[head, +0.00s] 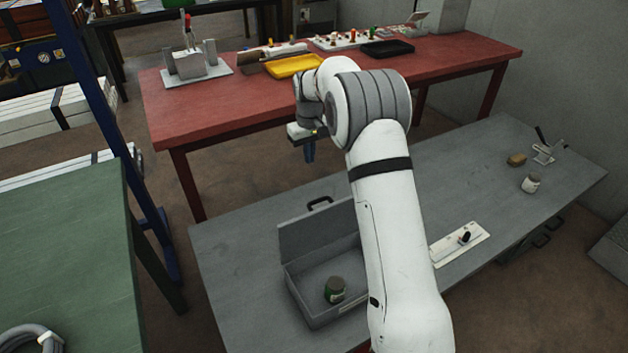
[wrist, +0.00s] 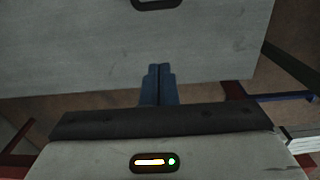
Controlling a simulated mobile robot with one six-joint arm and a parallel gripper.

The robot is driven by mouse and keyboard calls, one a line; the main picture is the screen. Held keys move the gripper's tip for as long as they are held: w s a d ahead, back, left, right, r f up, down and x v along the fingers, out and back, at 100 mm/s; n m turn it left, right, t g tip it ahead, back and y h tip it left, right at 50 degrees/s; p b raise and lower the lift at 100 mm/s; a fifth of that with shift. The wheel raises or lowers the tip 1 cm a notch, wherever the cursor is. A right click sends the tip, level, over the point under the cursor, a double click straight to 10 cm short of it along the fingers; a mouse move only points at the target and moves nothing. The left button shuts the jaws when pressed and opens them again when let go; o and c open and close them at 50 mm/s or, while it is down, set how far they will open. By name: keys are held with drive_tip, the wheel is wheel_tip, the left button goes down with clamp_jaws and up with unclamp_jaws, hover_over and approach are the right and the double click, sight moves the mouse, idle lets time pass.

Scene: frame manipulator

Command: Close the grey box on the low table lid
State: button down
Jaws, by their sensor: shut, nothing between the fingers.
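The grey box (head: 301,297) stands on the low grey table (head: 234,289), with a green can (head: 335,289) inside. Its lid (head: 318,228) is raised, standing up along the box's far side with a black handle (head: 320,203) at its top edge. My arm hides the box's right part. My gripper (head: 309,152) is above and beyond the lid in the head view, apart from it. In the wrist view the blue fingers of my gripper (wrist: 159,72) are together and empty, in front of a grey panel (wrist: 110,50) that looks like the table or the lid; I cannot tell which.
A red table (head: 230,109) with trays and fixtures stands behind. On the low table, a white plate with a black knob (head: 460,244), a jar (head: 531,183) and a brown block (head: 516,160) lie to the right. A green table (head: 66,240) is at left.

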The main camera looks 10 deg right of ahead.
drive_tip(key=s+d+f, duration=0.1)
drive_tip(key=s+f, duration=0.2)
drive_tip(key=f, duration=0.8)
drive_tip(key=shift+s+d+f, duration=0.1)
drive_tip(key=shift+d, duration=0.05)
idle(0.3)
